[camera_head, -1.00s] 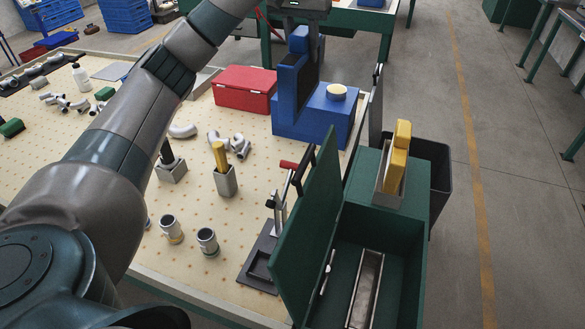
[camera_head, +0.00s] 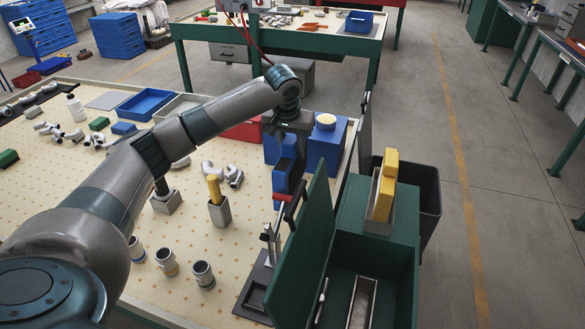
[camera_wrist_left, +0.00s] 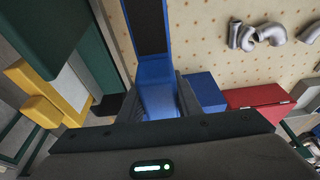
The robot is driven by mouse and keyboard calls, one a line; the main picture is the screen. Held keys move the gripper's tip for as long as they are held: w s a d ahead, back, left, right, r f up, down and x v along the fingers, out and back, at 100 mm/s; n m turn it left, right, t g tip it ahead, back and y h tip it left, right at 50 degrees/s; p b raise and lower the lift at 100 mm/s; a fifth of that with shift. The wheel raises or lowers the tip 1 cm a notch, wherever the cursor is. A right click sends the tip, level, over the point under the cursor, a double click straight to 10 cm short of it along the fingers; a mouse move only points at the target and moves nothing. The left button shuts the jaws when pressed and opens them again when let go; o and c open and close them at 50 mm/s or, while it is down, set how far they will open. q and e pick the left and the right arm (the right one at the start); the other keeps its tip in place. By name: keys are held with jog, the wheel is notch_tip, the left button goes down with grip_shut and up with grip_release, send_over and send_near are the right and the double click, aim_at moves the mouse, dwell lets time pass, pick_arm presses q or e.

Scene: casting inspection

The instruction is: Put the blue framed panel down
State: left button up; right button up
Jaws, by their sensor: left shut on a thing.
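The blue framed panel (camera_head: 282,178) has a dark face inside a blue frame. In the head view it hangs below my left gripper (camera_head: 295,148), in front of the blue block and beside the green box's raised lid. In the left wrist view the panel (camera_wrist_left: 148,62) stretches away from my left gripper (camera_wrist_left: 160,98). The two dark fingers are shut on its blue near part. I cannot tell whether its lower edge touches the table. My right gripper is not in view.
A blue block (camera_head: 331,145) with a pale round top stands behind the panel. The green box (camera_head: 342,248), its raised lid (camera_head: 304,262) and a red-handled clamp (camera_head: 270,238) are close by.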

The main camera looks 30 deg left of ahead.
pick_arm(q)
notch_tip(320, 180, down, 4)
jog(key=shift+f+p, duration=0.2)
jog(key=shift+p, duration=0.15)
jog(key=shift+f+p, duration=0.5)
jog(key=shift+f, duration=1.75)
jog(key=o, duration=1.2)
